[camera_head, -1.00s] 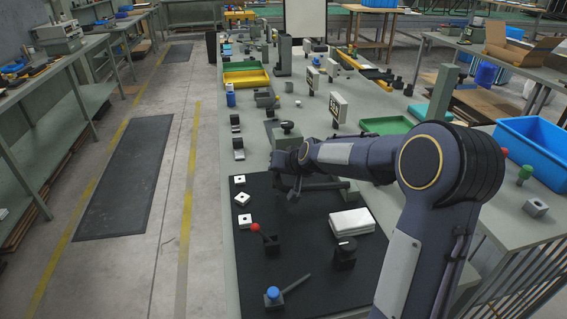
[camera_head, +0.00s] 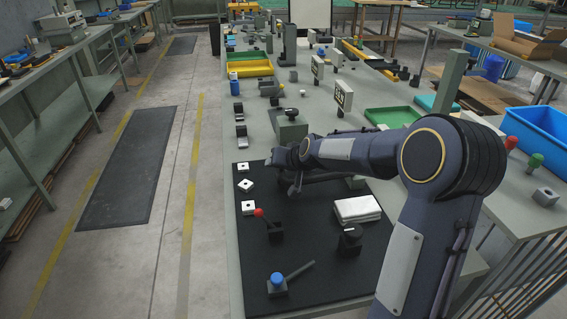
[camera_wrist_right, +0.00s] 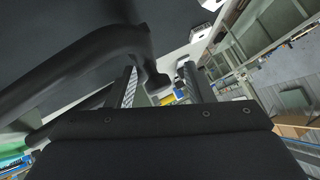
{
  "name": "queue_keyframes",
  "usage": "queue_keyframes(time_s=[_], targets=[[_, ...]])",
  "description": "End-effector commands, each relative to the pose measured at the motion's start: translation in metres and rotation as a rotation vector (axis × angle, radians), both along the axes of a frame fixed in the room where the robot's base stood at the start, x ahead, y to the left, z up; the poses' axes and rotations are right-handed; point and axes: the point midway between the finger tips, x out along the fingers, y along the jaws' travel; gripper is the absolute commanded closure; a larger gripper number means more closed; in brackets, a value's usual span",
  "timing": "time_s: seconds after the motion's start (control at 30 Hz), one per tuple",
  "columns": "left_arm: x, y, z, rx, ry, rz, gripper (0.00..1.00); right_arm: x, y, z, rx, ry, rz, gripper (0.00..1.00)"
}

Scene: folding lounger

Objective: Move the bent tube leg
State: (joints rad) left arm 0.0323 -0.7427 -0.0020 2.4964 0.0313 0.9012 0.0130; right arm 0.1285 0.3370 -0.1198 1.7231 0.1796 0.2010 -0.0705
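The bent tube leg (camera_wrist_right: 95,58) is a dark round tube in the right wrist view. It runs in from the left, bends, and ends between the fingers of my right gripper (camera_wrist_right: 160,88). The fingers stand apart, with gaps beside the tube end, so the gripper looks open. In the head view my right gripper (camera_head: 284,172) is low over the far part of the black mat (camera_head: 310,260). There the tube is mostly hidden by my arm and hard to separate from it. My left gripper is not in view.
Along the mat's left edge lie several white square pieces (camera_head: 245,185). A red-knobbed block (camera_head: 275,230), a blue-topped block (camera_head: 278,285), a white stack (camera_head: 357,209) and a black knob (camera_head: 350,241) stand on the mat. A grey block (camera_head: 290,127) stands beyond my gripper.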

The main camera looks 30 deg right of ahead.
Motion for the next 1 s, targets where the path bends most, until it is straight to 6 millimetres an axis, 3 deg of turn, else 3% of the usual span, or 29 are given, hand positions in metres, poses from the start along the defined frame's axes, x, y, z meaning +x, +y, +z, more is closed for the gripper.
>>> queue_keyframes(time_s=[0.7,1.0], targets=[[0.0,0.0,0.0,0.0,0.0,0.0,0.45,-0.001,-0.001,0.004,-0.003,-0.006,-0.002,0.56],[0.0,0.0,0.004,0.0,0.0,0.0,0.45,-0.035,-0.003,0.034,-0.002,-0.008,-0.001,0.56]])
